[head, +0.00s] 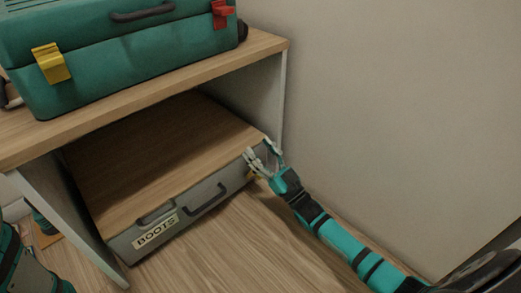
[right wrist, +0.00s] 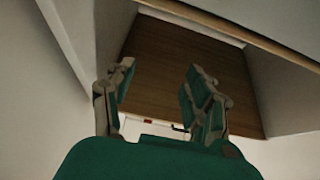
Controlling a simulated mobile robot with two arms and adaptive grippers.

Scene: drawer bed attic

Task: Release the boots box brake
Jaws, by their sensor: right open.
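The boots box (head: 200,195) is a low grey box with a wood top and a BOOTS label (head: 156,232), under the wooden shelf. Two dark handles show on its front. My right gripper (head: 261,157) is open at the right end of that front, hiding part of it; I cannot tell whether it touches. In the right wrist view, the open fingers (right wrist: 160,78) have nothing between them. Beyond them are the pale box front and a small red part (right wrist: 148,123), possibly the brake. My left arm shows at the lower left, its gripper out of view.
A teal case (head: 120,60) with a yellow latch (head: 50,63) and a red latch (head: 221,13) stands on the shelf (head: 265,43). The shelf's side panel (head: 65,220) stands left of the box. A bare wall (head: 400,110) is at right. Wooden floor in front is clear.

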